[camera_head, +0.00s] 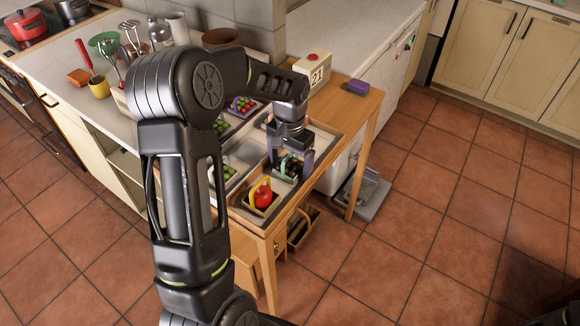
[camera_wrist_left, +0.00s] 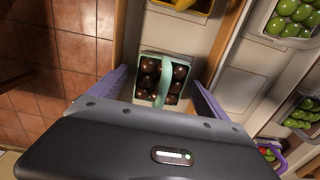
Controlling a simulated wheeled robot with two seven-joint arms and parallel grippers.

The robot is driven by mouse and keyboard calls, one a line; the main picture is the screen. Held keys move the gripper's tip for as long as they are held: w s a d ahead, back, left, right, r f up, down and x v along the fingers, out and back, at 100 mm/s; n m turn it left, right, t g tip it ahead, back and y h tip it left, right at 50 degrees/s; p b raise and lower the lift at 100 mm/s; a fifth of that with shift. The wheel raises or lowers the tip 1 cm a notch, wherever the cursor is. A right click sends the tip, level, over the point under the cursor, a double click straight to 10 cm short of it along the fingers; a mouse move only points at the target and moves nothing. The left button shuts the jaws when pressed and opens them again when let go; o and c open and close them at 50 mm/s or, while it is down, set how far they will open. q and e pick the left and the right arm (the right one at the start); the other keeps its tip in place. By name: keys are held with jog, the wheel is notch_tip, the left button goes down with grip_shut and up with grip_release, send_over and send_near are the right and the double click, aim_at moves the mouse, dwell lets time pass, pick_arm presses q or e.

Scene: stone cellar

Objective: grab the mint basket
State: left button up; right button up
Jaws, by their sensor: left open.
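The mint basket (camera_wrist_left: 164,58) has a pale mint rim and handle and holds several dark brown round things. In the wrist view it sits upright in a tray compartment, between the two purple-grey fingers of my left gripper (camera_wrist_left: 160,80). The fingers are apart, one on each side of the basket, with no clear grip on it. In the head view my left gripper (camera_head: 290,161) points down over the tray, and the basket (camera_head: 292,168) is partly hidden by the fingers. My right gripper is not in view.
A yellow basket (camera_head: 254,199) with a red apple stands in the compartment nearer the table's front. Baskets of green fruit (camera_wrist_left: 291,17) stand in the neighbouring row.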

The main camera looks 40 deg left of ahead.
aim_at(290, 154)
pick_arm(q)
jog(key=c, duration=1.5)
notch_tip(290, 154, up, 10)
jog(key=shift+r+b, duration=0.1)
jog(key=shift+b, duration=0.7)
